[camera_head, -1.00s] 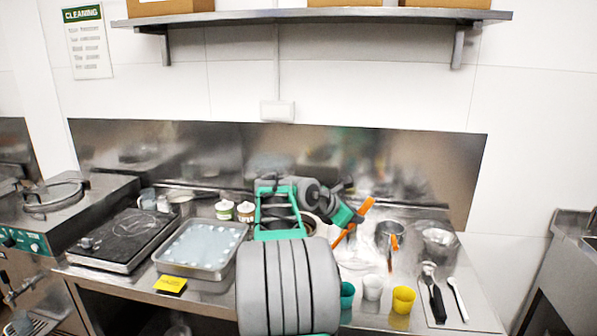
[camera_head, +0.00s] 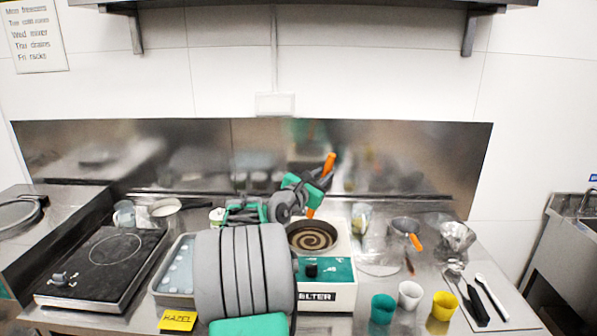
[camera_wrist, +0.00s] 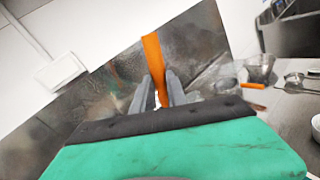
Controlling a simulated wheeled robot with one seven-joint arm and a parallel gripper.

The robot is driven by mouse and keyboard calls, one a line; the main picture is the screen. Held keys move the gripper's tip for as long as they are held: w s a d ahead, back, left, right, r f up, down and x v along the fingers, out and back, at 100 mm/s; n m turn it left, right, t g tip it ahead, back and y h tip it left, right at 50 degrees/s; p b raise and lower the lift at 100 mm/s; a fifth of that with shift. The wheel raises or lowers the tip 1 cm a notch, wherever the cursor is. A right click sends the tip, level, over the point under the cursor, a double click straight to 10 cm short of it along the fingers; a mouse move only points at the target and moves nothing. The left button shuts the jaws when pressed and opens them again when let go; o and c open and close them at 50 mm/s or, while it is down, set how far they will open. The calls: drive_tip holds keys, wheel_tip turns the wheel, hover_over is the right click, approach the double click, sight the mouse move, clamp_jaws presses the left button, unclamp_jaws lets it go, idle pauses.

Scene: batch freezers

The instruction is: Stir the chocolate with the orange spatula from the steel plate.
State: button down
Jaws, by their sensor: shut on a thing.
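My gripper (camera_head: 317,185) is shut on the orange spatula (camera_head: 329,162), which stands tilted, its lower end close to the back of the melter's pan. I cannot tell whether its tip touches the chocolate. The chocolate (camera_head: 313,237) shows as a brown-and-cream swirl in the round pan of the white and green melter (camera_head: 340,295). In the wrist view the spatula (camera_wrist: 151,48) sits between the grey fingers of my gripper (camera_wrist: 160,92); its lower part is hidden. A pale, shiny plate (camera_head: 380,269) lies right of the melter; I cannot tell whether it is the steel plate.
Teal (camera_head: 383,308), white (camera_head: 410,294) and yellow cups (camera_head: 443,305) stand at the front. A steel tray (camera_head: 176,298) and a hot plate (camera_head: 105,262) are at the left.

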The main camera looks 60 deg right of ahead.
drive_tip(key=shift+w, duration=0.1)
wheel_tip(320, 180, down, 11)
drive_tip(key=b, duration=0.7)
drive_tip(key=shift+f, duration=0.15)
drive_tip(key=shift+s, duration=0.2)
